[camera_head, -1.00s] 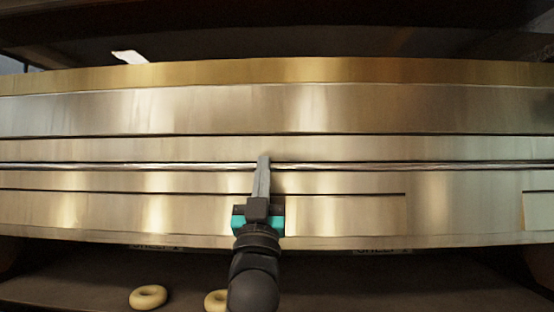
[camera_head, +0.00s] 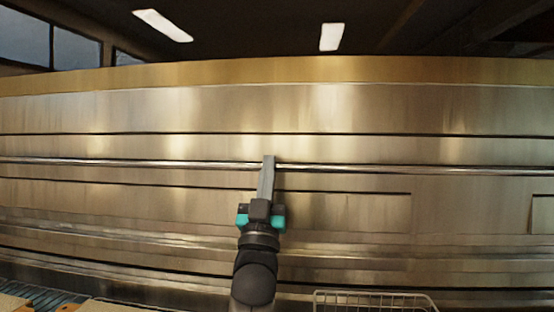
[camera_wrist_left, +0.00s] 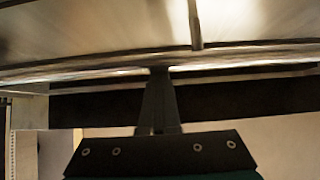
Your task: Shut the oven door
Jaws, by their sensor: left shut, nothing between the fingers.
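The oven door (camera_head: 340,105) is a wide, shiny metal panel that fills most of the head view. A long horizontal bar handle (camera_head: 130,163) runs across it. My left gripper (camera_head: 268,160) is shut and empty, with its fingertips at the bar near the middle of the door. In the left wrist view the fingers (camera_wrist_left: 158,95) reach up to the bar (camera_wrist_left: 90,68); whether they touch it I cannot tell. No dark opening shows below the door in the head view. My right gripper is not in view.
A metal ledge (camera_head: 100,240) runs below the door. Light brown boards (camera_head: 115,307) lie at the bottom left edge, and a wire basket (camera_head: 375,298) stands at the bottom right. Windows (camera_head: 75,48) and ceiling lamps (camera_head: 332,37) show above the door.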

